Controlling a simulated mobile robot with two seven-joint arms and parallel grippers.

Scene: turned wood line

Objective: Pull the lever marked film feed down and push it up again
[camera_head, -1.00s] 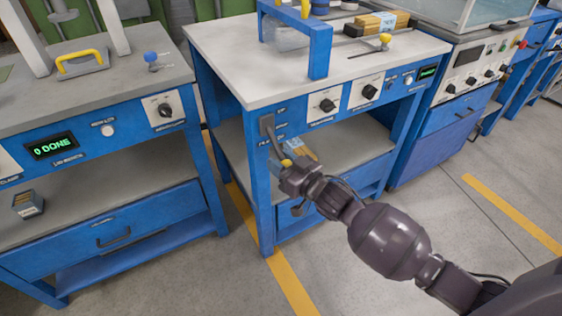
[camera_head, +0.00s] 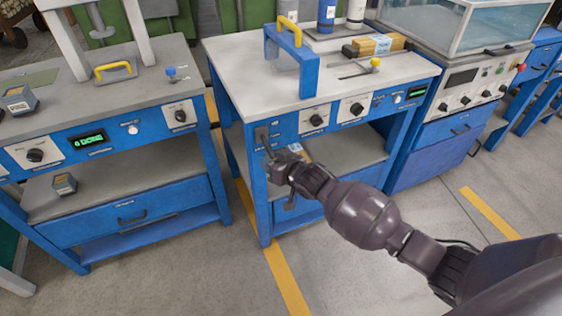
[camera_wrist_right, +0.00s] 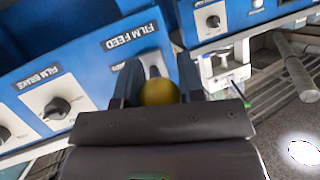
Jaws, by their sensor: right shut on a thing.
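The film feed lever has a round yellow knob (camera_wrist_right: 160,92). In the right wrist view it sits between the two fingers of my right gripper (camera_wrist_right: 158,88), which is shut on it. The "FILM FEED" label (camera_wrist_right: 131,35) is just above. The knob is hidden there. My left gripper is not in view.
The middle bench (camera_head: 232,62) has knobs and a small display on its front, and a lower shelf. A left bench (camera_head: 190,75) with a green "DONE" display stands across a narrow gap. A "FILM BRAKE" dial (camera_wrist_right: 57,107) is left of the lever in the wrist view.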

